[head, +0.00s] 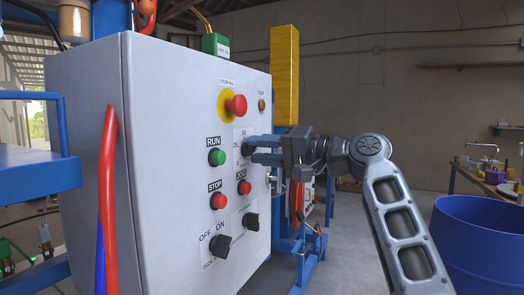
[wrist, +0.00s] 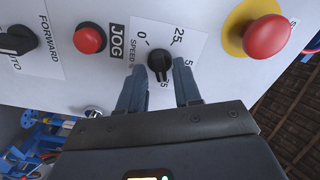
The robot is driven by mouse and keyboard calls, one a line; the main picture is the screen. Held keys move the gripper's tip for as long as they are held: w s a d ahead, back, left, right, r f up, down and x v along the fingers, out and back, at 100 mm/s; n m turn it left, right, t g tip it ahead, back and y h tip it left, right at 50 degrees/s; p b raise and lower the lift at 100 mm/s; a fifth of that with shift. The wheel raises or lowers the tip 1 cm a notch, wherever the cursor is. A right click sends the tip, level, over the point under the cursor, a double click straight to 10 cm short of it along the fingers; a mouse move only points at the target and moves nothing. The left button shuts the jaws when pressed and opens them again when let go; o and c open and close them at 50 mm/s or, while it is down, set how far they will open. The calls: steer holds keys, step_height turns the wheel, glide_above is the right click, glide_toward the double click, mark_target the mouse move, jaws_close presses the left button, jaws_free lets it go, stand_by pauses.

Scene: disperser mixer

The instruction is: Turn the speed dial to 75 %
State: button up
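The speed dial (wrist: 160,62) is a black knob on a white plate in the wrist view. The plate is marked "SPEED %", with 0, 25 and partly hidden numbers around the knob. The knob's narrow ridge runs toward the bottom of the picture, near a label ending in 5; I cannot tell its exact reading. My gripper (wrist: 160,68) is open, with one finger on each side of the knob and narrow gaps showing. In the head view my gripper (head: 250,150) reaches the panel from the right, and its fingers hide most of the dial.
The grey control cabinet (head: 160,100) carries a red stop button (head: 236,105) above the dial, a green RUN button (head: 217,157), a red JOG button (head: 244,187), a red STOP button (head: 219,201) and black selector switches (head: 220,245) below. A blue drum (head: 480,240) stands at right.

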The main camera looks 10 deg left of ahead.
steer(key=shift+o, duration=0.2)
steer(key=b+v, duration=0.2)
steer(key=v, duration=0.5)
steer(key=shift+s+d, duration=0.15)
steer(key=shift+d, duration=0.2)
